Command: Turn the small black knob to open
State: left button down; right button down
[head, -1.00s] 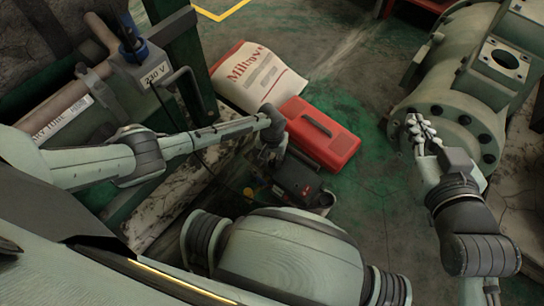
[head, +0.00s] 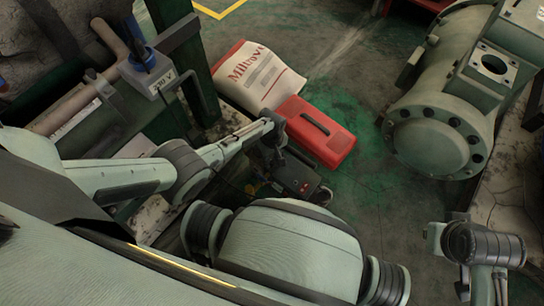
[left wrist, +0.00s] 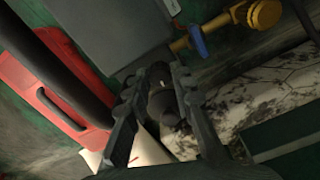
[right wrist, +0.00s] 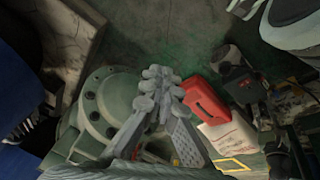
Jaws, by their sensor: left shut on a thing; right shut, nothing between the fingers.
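The small black knob (left wrist: 160,88) shows in the left wrist view between the fingers of my left gripper (left wrist: 158,100), which is shut on it. It stands beside a grey box-shaped unit (left wrist: 110,30). In the head view my left gripper (head: 268,158) reaches down beside the dark unit (head: 297,176), and the knob cannot be made out there. My right gripper (right wrist: 160,85) is shut and empty in the right wrist view, held up in front of the flanged green cylinder.
A red case (head: 318,132) and a white-and-red sack (head: 258,75) lie behind the unit. A yellow fitting with a blue handle (left wrist: 198,40) is close to my left gripper. The large flanged cylinder (head: 435,140) stands at right. Green-stained floor between is clear.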

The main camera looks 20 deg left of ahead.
aim_at(272, 161)
pick_arm(q)
jog(key=shift+a+n, duration=0.1)
jog(key=shift+n, duration=0.7)
jog(key=c, duration=1.3)
grip_release()
jog(key=shift+w+r, duration=0.1)
jog(key=shift+r, duration=0.55)
jog(key=shift+a+r, duration=0.1)
jog(key=shift+r, duration=3.25)
